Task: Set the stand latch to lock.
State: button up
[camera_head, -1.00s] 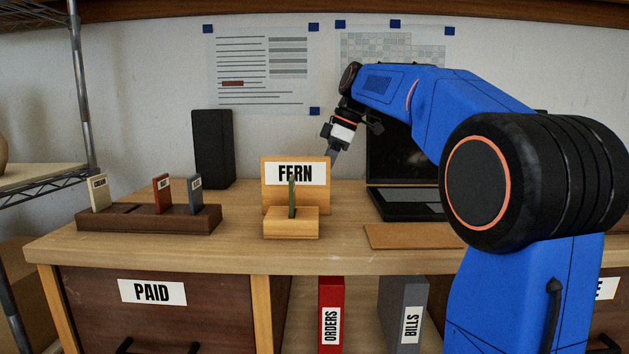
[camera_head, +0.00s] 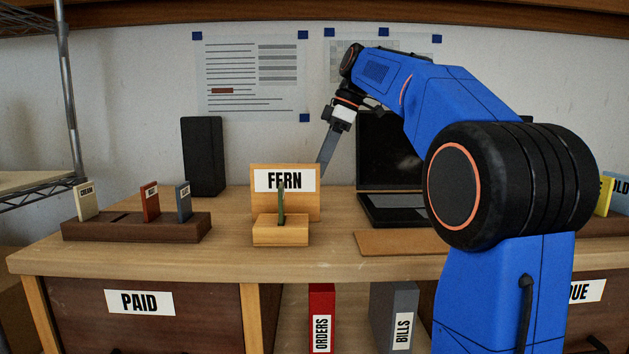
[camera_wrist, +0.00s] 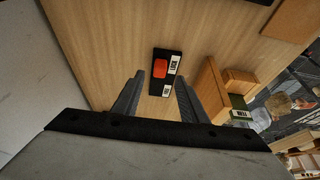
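The latch is a black plate (camera_wrist: 164,53) with a red slider (camera_wrist: 159,69), lying on the desk in the wrist view. A white LOCK label (camera_wrist: 174,64) is beside the slider, and a second, hard-to-read label (camera_wrist: 166,90) is at the plate's lower end. I cannot tell if the slider is at an end of its travel. My gripper (camera_wrist: 160,76) is open and empty, its fingers apart with the latch seen between them. In the head view my gripper (camera_head: 324,158) points down behind the wooden FERN stand (camera_head: 262,205), which hides the latch there.
A green card (camera_head: 281,203) stands in the block before the FERN board. A laptop (camera_head: 390,207) and a brown mat (camera_head: 400,242) lie to the right. A dark speaker-like box (camera_head: 203,157) and a card rack (camera_head: 135,227) are to the left. Desk around the latch is bare.

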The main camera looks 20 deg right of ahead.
jog(key=v, duration=0.5)
jog(key=shift+d+r, duration=0.1)
jog(key=shift+r, duration=0.2)
jog(key=shift+s, duration=0.1)
